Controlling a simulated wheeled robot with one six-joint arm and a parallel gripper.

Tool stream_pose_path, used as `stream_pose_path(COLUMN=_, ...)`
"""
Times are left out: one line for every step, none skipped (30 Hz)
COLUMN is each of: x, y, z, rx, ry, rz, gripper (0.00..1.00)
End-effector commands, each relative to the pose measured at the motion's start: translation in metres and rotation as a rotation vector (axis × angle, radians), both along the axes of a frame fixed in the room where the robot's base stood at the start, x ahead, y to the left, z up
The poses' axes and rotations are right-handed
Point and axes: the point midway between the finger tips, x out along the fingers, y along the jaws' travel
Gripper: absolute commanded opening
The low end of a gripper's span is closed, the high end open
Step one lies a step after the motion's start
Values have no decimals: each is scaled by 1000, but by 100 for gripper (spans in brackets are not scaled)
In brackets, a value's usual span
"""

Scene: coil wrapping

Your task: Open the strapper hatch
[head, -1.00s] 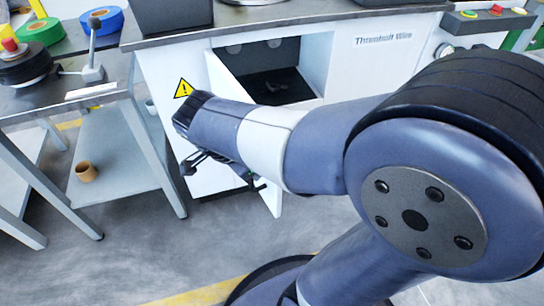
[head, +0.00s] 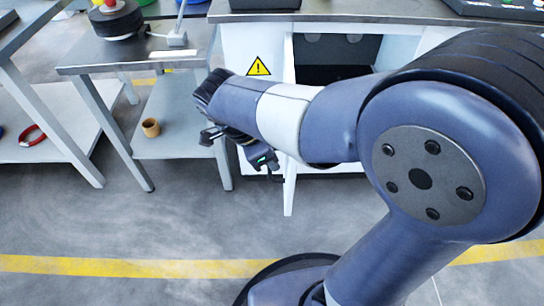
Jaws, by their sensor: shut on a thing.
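The strapper hatch (head: 289,195) is a white panel at the front of the white cabinet. It stands open, swung out and seen almost edge-on, and the dark inside of the cabinet shows to its right. My gripper (head: 272,174) is at the left side of the hatch, low down, under my arm's wrist. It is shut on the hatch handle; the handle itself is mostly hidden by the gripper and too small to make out. My forearm covers the middle of the hatch and part of the opening.
A grey metal table (head: 140,62) with a lower shelf stands to the left, with a brown cup (head: 151,128) on the shelf. A red ring (head: 32,135) lies further left. The floor in front is clear, crossed by a yellow line (head: 130,267).

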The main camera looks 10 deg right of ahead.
Motion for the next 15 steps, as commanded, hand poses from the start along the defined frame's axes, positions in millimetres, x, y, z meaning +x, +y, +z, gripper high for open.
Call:
stream_pose_path(x=0, y=0, z=0, rx=2, ry=2, rz=1, gripper=0)
stream_pose_path(x=0, y=0, z=0, rx=2, ry=2, rz=1, gripper=0)
stream_pose_path(x=0, y=0, z=0, rx=2, ry=2, rz=1, gripper=14)
stream_pose_path(x=0, y=0, z=0, rx=1, ry=1, rz=1, gripper=17)
stream_pose_path(x=0, y=0, z=0, rx=1, ry=1, rz=1, gripper=19)
stream_pose_path(x=0, y=0, z=0, rx=1, ry=1, rz=1, gripper=22)
stream_pose_path(x=0, y=0, z=0, rx=1, ry=1, rz=1, gripper=25)
stream_pose_path(x=0, y=0, z=0, rx=1, ry=1, rz=1, gripper=27)
stream_pose_path(x=0, y=0, z=0, rx=1, ry=1, rz=1, gripper=30)
stream_pose_path(x=0, y=0, z=0, rx=1, ry=0, rz=0, gripper=33)
stream_pose_path(x=0, y=0, z=0, rx=1, ry=0, rz=0, gripper=33)
stream_pose_path(x=0, y=0, z=0, rx=1, ry=0, rz=0, gripper=33)
stream_pose_path(x=0, y=0, z=0, rx=1, ry=0, rz=0, gripper=33)
stream_pose_path(x=0, y=0, z=0, rx=1, ry=0, rz=0, gripper=33)
stream_pose_path(x=0, y=0, z=0, rx=1, ry=0, rz=0, gripper=33)
